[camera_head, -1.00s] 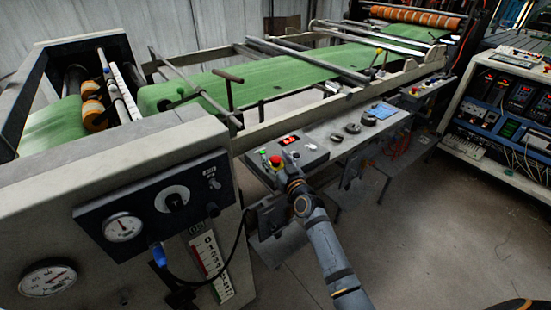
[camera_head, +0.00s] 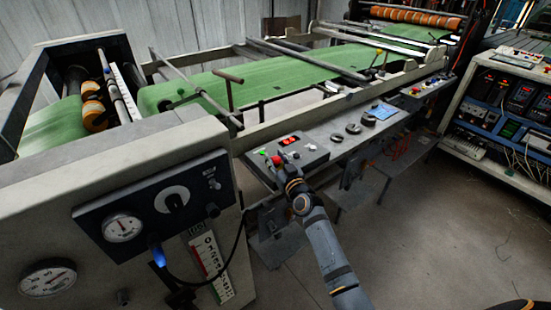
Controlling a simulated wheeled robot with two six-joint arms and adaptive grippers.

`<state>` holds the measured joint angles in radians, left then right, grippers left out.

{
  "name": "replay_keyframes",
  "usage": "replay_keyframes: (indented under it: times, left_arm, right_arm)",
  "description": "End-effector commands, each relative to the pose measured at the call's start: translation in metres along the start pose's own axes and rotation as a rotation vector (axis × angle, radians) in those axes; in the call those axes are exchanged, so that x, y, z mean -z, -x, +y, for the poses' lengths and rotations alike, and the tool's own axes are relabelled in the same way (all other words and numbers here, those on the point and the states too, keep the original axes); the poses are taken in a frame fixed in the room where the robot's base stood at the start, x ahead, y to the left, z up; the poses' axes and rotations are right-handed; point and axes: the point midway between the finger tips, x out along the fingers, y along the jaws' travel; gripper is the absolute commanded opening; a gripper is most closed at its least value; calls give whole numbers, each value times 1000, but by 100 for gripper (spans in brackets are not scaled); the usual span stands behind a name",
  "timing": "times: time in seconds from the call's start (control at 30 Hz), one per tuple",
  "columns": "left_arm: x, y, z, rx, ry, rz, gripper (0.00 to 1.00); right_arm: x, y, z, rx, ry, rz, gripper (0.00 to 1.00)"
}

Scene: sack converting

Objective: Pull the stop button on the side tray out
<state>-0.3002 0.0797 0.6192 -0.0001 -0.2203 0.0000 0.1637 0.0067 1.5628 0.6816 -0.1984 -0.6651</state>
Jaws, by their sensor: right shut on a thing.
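The red stop button (camera_head: 276,160) sits on the grey control box at the near end of the side tray (camera_head: 325,140), beside a small green button (camera_head: 263,152). My right gripper (camera_head: 282,165) reaches up to it from below and is shut on the button. The fingers and wrist hide the button's near side and most of its yellow surround. I cannot tell from this view how far out the button stands. My left gripper is not in view.
Round dark knobs (camera_head: 353,128) and a blue screen (camera_head: 383,111) lie farther along the tray. A gauge panel (camera_head: 160,200) stands at left. Open floor (camera_head: 420,240) lies at right.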

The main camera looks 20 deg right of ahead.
Motion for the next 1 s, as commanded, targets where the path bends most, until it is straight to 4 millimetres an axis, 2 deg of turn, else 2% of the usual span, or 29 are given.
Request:
replay_keyframes:
  times: [0.1, 0.33, 0.37, 0.53, 0.83, 0.93, 1.0]
  left_arm:
    - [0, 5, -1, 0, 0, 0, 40]
    - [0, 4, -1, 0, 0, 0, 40]
    - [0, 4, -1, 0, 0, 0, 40]
    - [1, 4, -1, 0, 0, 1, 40]
    - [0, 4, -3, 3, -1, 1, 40]
    - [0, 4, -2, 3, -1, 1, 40]
    - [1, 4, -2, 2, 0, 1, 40]
  right_arm:
    - [11, 0, 0, 0, 0, 1, 0]
    - [11, 0, 0, 0, 0, 3, 0]
    - [11, 0, 0, 0, 1, 3, 38]
    - [11, 0, 0, 0, 0, 2, 59]
    - [10, 2, 0, 0, 1, 0, 59]
    - [8, 13, 0, 0, 0, -1, 59]
    - [8, 27, 0, 1, 2, -2, 59]
